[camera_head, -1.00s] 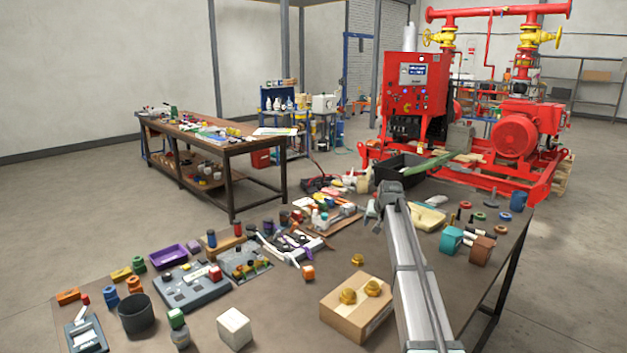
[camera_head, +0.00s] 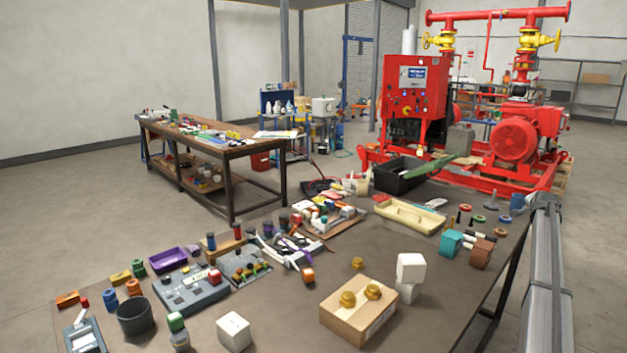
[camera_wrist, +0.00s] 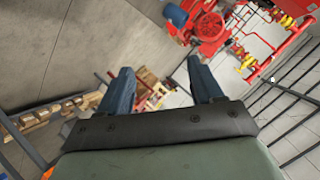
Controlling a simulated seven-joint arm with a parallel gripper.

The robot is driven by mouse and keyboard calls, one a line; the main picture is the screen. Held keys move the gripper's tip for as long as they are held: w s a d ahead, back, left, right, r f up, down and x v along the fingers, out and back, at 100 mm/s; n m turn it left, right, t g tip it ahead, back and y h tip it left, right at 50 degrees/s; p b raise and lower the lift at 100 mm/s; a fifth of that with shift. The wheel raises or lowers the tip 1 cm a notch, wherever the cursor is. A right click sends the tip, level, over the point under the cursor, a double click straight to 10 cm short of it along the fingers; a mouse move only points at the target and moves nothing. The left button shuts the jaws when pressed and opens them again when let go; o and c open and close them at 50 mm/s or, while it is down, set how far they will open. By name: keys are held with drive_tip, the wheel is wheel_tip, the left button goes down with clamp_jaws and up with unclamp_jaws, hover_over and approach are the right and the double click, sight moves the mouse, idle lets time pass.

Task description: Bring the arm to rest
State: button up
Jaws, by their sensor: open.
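My arm (camera_head: 546,270) shows at the right of the head view, out past the table's right edge. My gripper (camera_wrist: 160,82) shows in the wrist view with its two dark blue fingers spread wide and nothing between them. Beyond the fingers are the floor and the red pump skid, seen at a steep tilt. In the head view I cannot make out the fingers.
The cluttered table (camera_head: 470,318) lies left of my arm. On it stand a cardboard box (camera_head: 345,325), two stacked white blocks (camera_head: 410,268), a cream tray (camera_head: 410,216) and a black bin (camera_head: 398,178). The red pump skid (camera_head: 520,140) stands behind. Open floor lies to the right.

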drive_tip(key=s+d+f+m, duration=0.1)
drive_tip(key=s+d+f, duration=0.2)
drive_tip(key=d, duration=0.1)
drive_tip(key=s+a+f+m+g+y, duration=0.1)
drive_tip(key=s+a+f, duration=0.25)
drive_tip(key=f, duration=0.45)
drive_tip(key=s+a+f+g, duration=0.1)
drive_tip(key=s+a+f, duration=0.1)
drive_tip(key=s+f, duration=0.45)
drive_tip(key=s+a+f+n+g+y, duration=0.2)
drive_tip(key=s+a+f, duration=0.8)
drive_tip(key=a+f, duration=0.35)
drive_tip(key=s+a+f+n+g+y, duration=0.25)
drive_tip(key=s+a+f, duration=0.65)
drive_tip(key=a+f, duration=0.45)
drive_tip(key=s+a+f+n+g+y, duration=0.25)
drive_tip(key=s+a+f, duration=0.8)
drive_tip(key=a, duration=0.55)
drive_tip(key=s+a+f+n+g, duration=0.2)
drive_tip(key=s+a, duration=0.4)
drive_tip(key=s, duration=0.5)
drive_tip(key=s+a+f+n+g, duration=0.2)
drive_tip(key=s+a+n, duration=0.3)
drive_tip(key=s, duration=0.6)
drive_tip(key=s+a+f+n+g+h, duration=0.1)
drive_tip(key=s+a+f+n+g, duration=0.1)
drive_tip(key=s+a, duration=0.7)
drive_tip(key=shift+s+n+g, duration=0.9)
drive_tip(key=shift+s+g, duration=0.1)
